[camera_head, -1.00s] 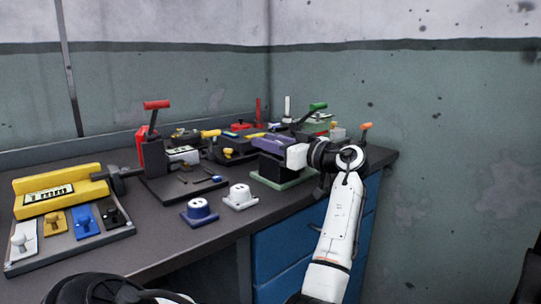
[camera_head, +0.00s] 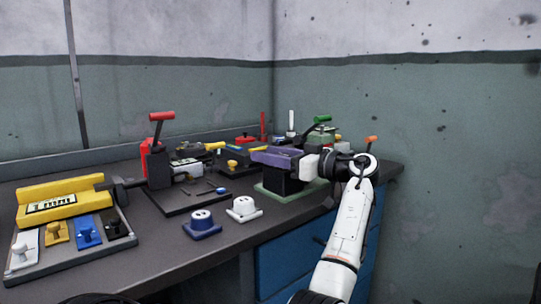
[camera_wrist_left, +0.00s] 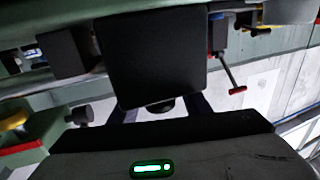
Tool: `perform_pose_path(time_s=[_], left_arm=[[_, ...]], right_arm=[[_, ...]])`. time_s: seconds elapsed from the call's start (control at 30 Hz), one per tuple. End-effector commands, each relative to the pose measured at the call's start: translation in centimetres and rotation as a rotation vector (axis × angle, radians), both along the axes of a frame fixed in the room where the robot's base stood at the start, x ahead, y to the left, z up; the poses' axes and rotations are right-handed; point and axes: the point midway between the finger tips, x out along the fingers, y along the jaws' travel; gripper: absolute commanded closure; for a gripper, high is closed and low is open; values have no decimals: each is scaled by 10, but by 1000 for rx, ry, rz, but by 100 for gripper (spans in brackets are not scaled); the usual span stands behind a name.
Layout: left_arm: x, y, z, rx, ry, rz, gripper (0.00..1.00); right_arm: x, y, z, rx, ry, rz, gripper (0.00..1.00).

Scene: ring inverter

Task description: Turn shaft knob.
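A bench device with a purple top (camera_head: 276,158), a dark body and a green base (camera_head: 272,195) stands at the right of the bench. In the left wrist view, a large black block (camera_wrist_left: 157,60) lies right in front of the gripper. A small dark round part, perhaps the shaft knob (camera_wrist_left: 160,105), shows below this block, between the two dark fingers. The fingers stand apart, but their tips are hidden by the block, so I cannot tell if they grip it. My right gripper is not in view.
A yellow device (camera_head: 60,203) with a black round end stands at the left, behind a tray of coloured pieces. Blue (camera_head: 201,224) and white (camera_head: 243,208) sockets lie near the front edge. A red-handled press (camera_head: 158,160) stands mid-bench. Blue drawers (camera_head: 290,258) are below.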

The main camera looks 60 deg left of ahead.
Motion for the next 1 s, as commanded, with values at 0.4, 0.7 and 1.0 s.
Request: perform_pose_path(time_s=[0.4, 0.7, 1.0], left_arm=[[5, -7, 1, 1, 0, -3, 54], [32, -56, 2, 1, 0, -5, 54], [49, -88, 1, 1, 0, -1, 54]], right_arm=[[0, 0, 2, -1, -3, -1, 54], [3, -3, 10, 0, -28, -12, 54], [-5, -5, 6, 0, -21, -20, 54]])
